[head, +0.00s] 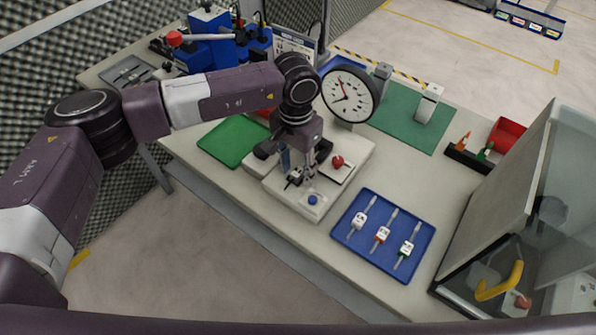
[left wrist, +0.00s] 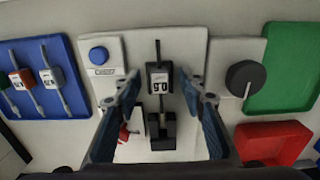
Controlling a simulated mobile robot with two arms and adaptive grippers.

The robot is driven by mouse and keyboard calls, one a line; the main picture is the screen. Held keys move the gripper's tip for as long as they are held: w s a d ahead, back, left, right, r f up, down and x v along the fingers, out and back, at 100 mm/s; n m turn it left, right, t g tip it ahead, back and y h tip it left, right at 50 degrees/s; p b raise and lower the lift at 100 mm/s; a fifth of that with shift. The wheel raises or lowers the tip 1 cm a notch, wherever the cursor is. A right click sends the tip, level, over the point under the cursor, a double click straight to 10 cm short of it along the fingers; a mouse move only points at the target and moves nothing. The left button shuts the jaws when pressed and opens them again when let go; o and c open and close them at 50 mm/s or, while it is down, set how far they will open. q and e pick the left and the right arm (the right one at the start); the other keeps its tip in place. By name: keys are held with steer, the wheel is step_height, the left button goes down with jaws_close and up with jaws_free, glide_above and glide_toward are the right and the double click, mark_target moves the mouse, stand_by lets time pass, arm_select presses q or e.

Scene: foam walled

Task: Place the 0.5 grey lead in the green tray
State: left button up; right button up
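The grey lead marked 0.5 (left wrist: 159,50) sits in the pale test fixture (left wrist: 219,60), its label upside down in the left wrist view. My left gripper (left wrist: 161,84) is open, with one finger on each side of this lead and gaps visible between. In the head view my left gripper (head: 302,178) points down over the fixture and hides most of the lead. The green tray (head: 232,142) lies on the bench to the left of the fixture. It also shows at the right in the left wrist view (left wrist: 292,70). My right gripper is not in view.
A blue tray (head: 345,238) with several leads stands right of the fixture. The fixture has a blue button (head: 312,200) and a red knob (head: 338,161). A round dial (head: 350,95) stands behind. A red tray (left wrist: 270,142) lies beside the green one. A clear-sided cabinet is at right.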

arm_select(q)
jaws_close()
steer(key=shift+r, duration=0.1)
